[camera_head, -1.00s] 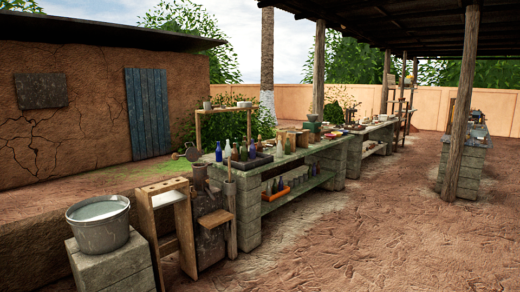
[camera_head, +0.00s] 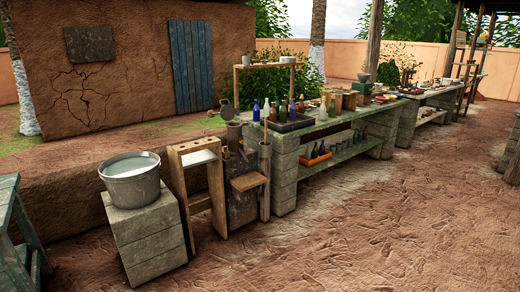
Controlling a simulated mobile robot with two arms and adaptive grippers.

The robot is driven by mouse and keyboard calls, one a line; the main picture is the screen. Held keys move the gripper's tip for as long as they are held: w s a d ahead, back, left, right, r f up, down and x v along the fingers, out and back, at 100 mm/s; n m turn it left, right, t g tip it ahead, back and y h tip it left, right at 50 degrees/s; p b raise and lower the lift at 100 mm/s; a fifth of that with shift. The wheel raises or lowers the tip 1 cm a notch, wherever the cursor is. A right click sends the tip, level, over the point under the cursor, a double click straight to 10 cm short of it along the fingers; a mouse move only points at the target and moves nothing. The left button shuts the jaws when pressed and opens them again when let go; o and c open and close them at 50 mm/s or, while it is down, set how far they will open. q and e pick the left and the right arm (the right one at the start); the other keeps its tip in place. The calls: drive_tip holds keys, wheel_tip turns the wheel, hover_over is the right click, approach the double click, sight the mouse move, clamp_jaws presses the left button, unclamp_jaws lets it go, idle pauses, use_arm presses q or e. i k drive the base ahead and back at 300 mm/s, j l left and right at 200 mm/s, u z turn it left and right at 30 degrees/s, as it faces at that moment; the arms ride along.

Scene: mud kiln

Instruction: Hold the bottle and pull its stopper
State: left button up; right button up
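Several bottles stand on the near end of the long stone workbench (camera_head: 292,152). A blue bottle (camera_head: 256,111) is at its left end. Brown and greenish bottles (camera_head: 284,112) stand in or beside a dark tray (camera_head: 300,122). A pale bottle (camera_head: 323,108) stands a little to the right. More dark bottles (camera_head: 321,149) are on the lower shelf, by an orange tray (camera_head: 315,160). All are too small and far to make out stoppers. Neither of my grippers is in view.
A bucket (camera_head: 131,180) sits on a block (camera_head: 145,235) at the left front. A wooden rack (camera_head: 199,185) stands beside it. A greenish wooden table (camera_head: 14,235) is at the left edge. The dirt floor (camera_head: 370,235) on the right is clear.

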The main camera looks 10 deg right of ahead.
sight(301, 109)
drive_tip(key=i+l+z, duration=0.6)
drive_tip(key=i, duration=0.25)
drive_tip(key=i+l+z, duration=0.15)
drive_tip(key=i+z, duration=0.15)
drive_tip(key=i, duration=0.15)
drive_tip(key=i+z, duration=0.3)
drive_tip(key=i, duration=2.15)
drive_tip(key=i+l+u, duration=0.1)
drive_tip(key=i+u, duration=0.2)
drive_tip(key=i, duration=0.25)
drive_tip(key=i+l+u, duration=0.35)
drive_tip(key=i, duration=0.15)
drive_tip(key=i+l+u, duration=0.3)
drive_tip(key=i, duration=0.25)
